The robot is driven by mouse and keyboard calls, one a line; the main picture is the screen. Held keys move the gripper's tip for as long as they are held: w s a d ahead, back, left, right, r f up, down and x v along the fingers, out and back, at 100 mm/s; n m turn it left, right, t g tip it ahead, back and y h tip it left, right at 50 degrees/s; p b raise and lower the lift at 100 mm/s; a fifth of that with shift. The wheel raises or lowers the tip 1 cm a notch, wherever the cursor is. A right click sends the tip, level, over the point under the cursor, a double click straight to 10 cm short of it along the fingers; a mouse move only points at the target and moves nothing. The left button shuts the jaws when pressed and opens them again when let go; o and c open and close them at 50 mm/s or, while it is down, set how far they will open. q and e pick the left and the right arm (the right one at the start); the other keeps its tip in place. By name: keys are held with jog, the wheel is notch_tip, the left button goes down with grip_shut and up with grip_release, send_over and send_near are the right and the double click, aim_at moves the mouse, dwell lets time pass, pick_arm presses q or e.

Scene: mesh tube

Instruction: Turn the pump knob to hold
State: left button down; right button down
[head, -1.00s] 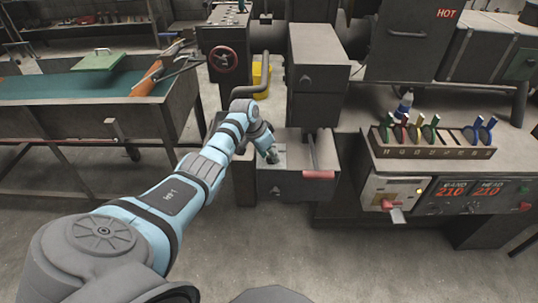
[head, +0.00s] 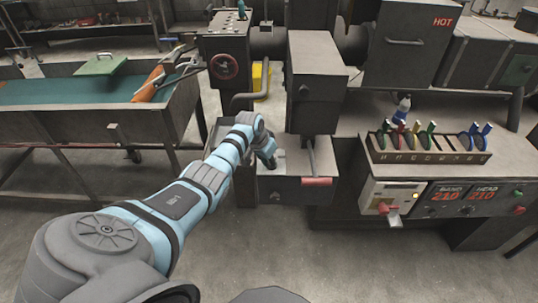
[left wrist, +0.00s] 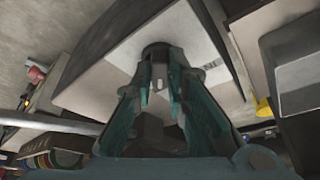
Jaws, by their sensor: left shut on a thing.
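My left gripper (head: 270,163) reaches down onto the light top panel of a low grey box (head: 293,190) in the middle of the head view. In the left wrist view the two fingers of my left gripper (left wrist: 160,75) are shut on a small dark knob (left wrist: 157,49) that stands on the pale panel. The fingers cover most of the knob, so its pointer and any marks around it cannot be read. My right gripper is not in view.
A lever with a red grip (head: 316,181) lies right of the gripper on the same box. A tall grey housing (head: 317,70) stands just behind. A rack of coloured tools (head: 428,155) sits on the right bench. A red handwheel (head: 223,67) is behind left.

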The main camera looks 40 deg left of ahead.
pick_arm(q)
jog(key=shift+d+r+n+y+p, duration=0.15)
jog(key=shift+r+n+y+p, duration=0.15)
jog(key=shift+n+p, duration=0.6)
jog(key=shift+f+n+y+p, duration=0.15)
jog(key=shift+n+y+p, duration=0.25)
jog(key=shift+n, duration=0.4)
jog(key=shift+d+n+g, duration=0.1)
jog(key=shift+n+g, duration=0.2)
jog(key=shift+n, duration=0.5)
jog(key=shift+w+f+n+y, duration=0.15)
jog(key=shift+n+y, duration=0.45)
jog(key=shift+n, duration=0.6)
jog(key=shift+g, duration=0.3)
jog(key=c, duration=1.6)
grip_release()
